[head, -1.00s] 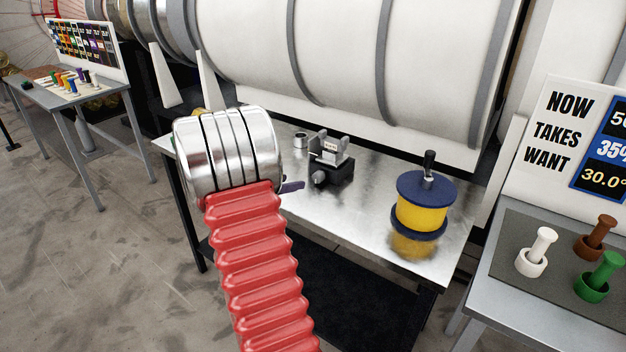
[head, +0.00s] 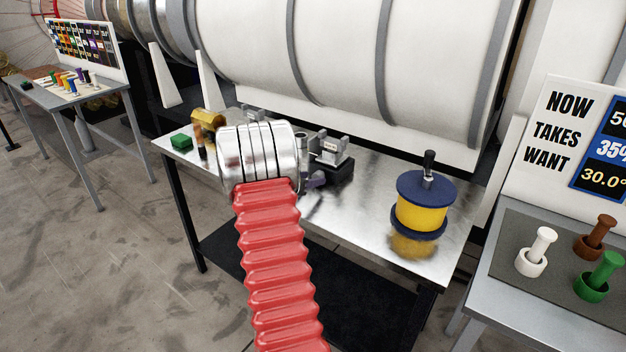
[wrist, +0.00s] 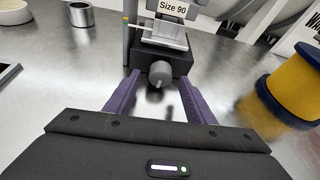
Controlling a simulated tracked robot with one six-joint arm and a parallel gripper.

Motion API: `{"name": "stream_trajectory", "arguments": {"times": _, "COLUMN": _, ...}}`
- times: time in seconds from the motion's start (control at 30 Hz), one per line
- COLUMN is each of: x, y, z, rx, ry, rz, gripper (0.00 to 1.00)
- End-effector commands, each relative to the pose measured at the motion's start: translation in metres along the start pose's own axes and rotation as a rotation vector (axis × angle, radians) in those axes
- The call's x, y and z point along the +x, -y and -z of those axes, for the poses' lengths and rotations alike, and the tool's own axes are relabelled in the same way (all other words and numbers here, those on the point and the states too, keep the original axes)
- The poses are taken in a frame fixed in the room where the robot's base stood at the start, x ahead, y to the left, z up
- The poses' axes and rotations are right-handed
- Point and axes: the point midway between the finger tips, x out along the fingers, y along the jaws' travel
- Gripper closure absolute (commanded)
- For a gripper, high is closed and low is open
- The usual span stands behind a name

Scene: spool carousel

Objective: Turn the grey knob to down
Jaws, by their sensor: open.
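The grey knob (wrist: 160,73) is on the front face of a black block (wrist: 178,58) in the wrist view. The block carries a metal holder with a "Size 90" label (wrist: 173,8). My gripper (wrist: 159,82) is open, with its purple fingers on the left and right of the knob. The fingers appear apart from the knob, with gaps on both sides. I cannot tell clearly which way the knob points.
A yellow spool with blue flanges and a crank (head: 422,205) stands right of the block on the metal table (head: 350,220). A small metal cup (wrist: 81,14) is at the back left. A green block (head: 181,141) and a brass-coloured item (head: 208,119) are at the table's left end.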

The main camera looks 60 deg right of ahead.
Motion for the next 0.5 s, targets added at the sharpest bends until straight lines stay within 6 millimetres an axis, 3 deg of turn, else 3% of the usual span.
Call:
{"name": "stream_trajectory", "arguments": {"times": 0.2, "x": 0.021, "y": 0.0, "z": 0.001, "rx": 0.0, "ry": -0.001, "rz": 0.001, "gripper": 0.51}}
{"name": "stream_trajectory", "arguments": {"times": 0.5, "x": 0.023, "y": 0.0, "z": 0.0, "rx": 0.0, "ry": 0.0, "rz": 0.0, "gripper": 0.51}}
